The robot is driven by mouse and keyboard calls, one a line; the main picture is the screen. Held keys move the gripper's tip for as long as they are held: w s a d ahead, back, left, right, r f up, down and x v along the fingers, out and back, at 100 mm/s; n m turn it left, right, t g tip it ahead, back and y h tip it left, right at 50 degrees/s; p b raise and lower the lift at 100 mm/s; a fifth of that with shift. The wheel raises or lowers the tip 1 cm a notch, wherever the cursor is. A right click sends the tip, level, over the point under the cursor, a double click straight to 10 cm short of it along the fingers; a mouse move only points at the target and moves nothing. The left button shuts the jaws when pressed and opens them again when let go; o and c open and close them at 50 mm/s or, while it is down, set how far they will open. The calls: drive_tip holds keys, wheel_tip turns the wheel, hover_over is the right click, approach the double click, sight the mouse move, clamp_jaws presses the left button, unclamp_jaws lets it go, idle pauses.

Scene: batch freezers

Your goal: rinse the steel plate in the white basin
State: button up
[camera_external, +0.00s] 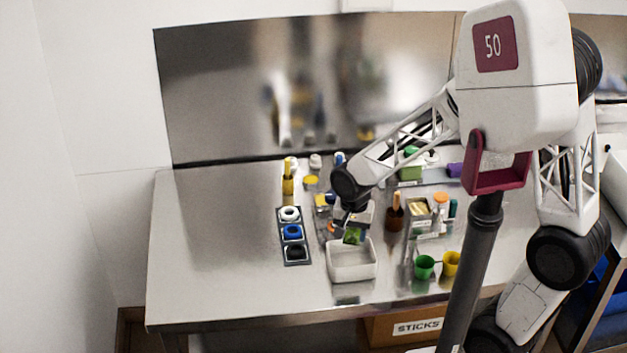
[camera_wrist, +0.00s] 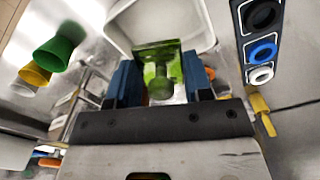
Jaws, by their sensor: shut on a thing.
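The white basin (camera_external: 352,274) stands near the front middle of the steel table; part of it shows at the top of the wrist view (camera_wrist: 204,22). My gripper (camera_external: 350,219) is above the basin's back edge, pointing down. The basin floor is partly hidden.
A dark rack (camera_external: 294,252) with white, blue and black rings stands left of the basin. Green (camera_external: 424,266) and yellow (camera_external: 451,263) cups stand right. A brown bottle (camera_external: 394,217) and several small items are behind. The table's left side is clear.

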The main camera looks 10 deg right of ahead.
drive_tip(key=shift+f, duration=0.15)
drive_tip(key=shift+f, duration=5)
drive_tip(key=shift+r, duration=0.1)
drive_tip(key=shift+r, duration=3.85)
